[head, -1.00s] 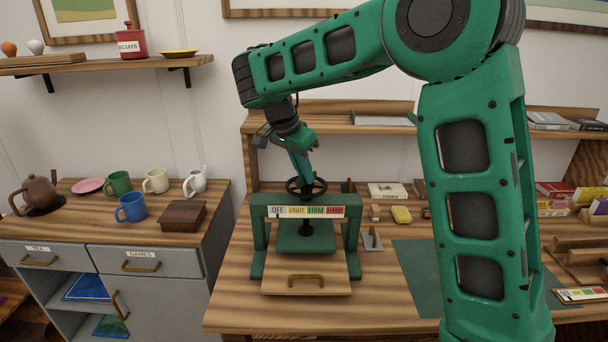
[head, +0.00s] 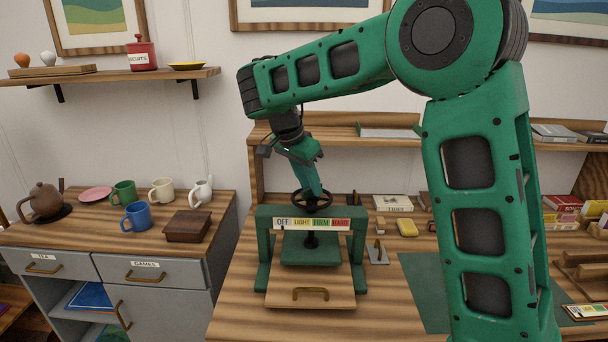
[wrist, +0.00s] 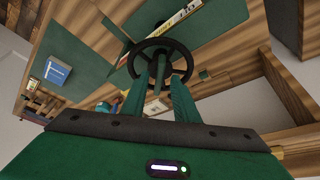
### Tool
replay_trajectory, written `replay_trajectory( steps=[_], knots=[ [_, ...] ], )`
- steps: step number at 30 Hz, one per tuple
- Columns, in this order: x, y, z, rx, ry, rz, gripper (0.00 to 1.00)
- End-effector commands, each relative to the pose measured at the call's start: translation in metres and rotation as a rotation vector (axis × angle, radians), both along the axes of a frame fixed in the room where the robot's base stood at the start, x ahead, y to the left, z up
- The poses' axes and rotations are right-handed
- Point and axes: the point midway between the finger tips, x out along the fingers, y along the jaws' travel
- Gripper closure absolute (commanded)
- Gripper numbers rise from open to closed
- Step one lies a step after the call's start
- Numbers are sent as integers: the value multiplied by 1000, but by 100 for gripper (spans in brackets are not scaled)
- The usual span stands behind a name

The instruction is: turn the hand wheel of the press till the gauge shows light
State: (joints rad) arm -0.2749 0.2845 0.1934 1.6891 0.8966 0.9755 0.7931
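The green press (head: 264,245) stands on the plank bench, with a dark hand wheel (head: 327,193) on top of its beam. In the wrist view the wheel (wrist: 133,62) lies at the tips of my two fingers (wrist: 168,82). A gap shows between the fingers, but I cannot tell whether they pinch a rim or spoke.
A trowel-like tool (head: 377,254), a yellow block (head: 407,228) and a green mat (head: 425,290) lie to the right. Mugs and a brown box (head: 187,226) stand on the left cabinet. A shelf (head: 370,140) runs behind.

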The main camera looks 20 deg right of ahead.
Motion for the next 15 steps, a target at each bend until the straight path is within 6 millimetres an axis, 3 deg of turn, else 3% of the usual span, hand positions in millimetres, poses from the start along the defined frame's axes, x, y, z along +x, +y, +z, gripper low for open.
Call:
replay_trajectory(
  steps=[15],
  knots=[
    [-12, 31, 77, 1, -3, 3, 73]
  ],
)
